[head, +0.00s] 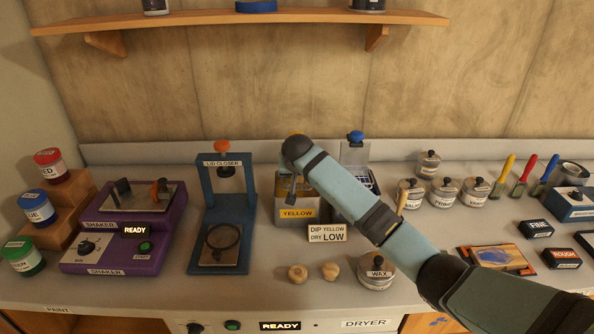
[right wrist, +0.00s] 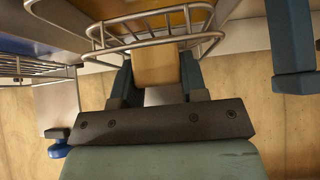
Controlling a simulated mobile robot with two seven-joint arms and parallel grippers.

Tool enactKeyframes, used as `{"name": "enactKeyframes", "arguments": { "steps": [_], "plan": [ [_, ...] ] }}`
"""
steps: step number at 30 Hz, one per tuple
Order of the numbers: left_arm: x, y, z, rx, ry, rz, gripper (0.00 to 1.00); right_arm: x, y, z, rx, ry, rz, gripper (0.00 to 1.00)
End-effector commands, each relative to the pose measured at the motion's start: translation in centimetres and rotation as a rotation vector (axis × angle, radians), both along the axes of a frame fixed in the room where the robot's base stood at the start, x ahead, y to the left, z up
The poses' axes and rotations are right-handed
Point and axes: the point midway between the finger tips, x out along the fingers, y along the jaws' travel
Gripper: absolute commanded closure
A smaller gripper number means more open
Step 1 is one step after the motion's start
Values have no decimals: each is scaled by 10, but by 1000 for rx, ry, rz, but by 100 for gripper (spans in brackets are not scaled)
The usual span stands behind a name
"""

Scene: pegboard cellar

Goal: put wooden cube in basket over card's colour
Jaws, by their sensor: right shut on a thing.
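The wooden cube (right wrist: 155,68) shows in the right wrist view between the fingers of my right gripper (right wrist: 157,74), which is shut on it. It is at the wire basket (right wrist: 112,35), with yellow behind the wires. I cannot tell whether it is inside the rim. In the head view my right arm reaches over the tank labelled YELLOW (head: 297,213), hiding the cube and most of the basket. The card (head: 327,233) reads DIP YELLOW, DRY LOW. My left gripper is not in view.
A second basket with a blue knob (head: 355,137) stands right of the yellow tank. The blue lid closer (head: 195,232) stands left of it. Two small wooden pieces (head: 298,272) and a WAX jar (head: 376,274) lie in front. Several jars stand at right.

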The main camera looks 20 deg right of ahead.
Motion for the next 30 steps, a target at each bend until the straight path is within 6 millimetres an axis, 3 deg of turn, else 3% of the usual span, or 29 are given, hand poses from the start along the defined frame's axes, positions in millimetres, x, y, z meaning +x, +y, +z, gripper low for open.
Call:
{"name": "enactKeyframes", "arguments": {
  "steps": [2,3,6,17,30],
  "plan": [
    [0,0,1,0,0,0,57,0,0,-2,0,1,0,86],
    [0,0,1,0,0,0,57,0,0,-3,0,1,0,58],
    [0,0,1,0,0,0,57,0,0,-2,0,0,0,35],
    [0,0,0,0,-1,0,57,-1,0,2,0,-1,1,35],
    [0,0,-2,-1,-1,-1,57,-51,15,69,1,-4,2,35]
  ]
}}
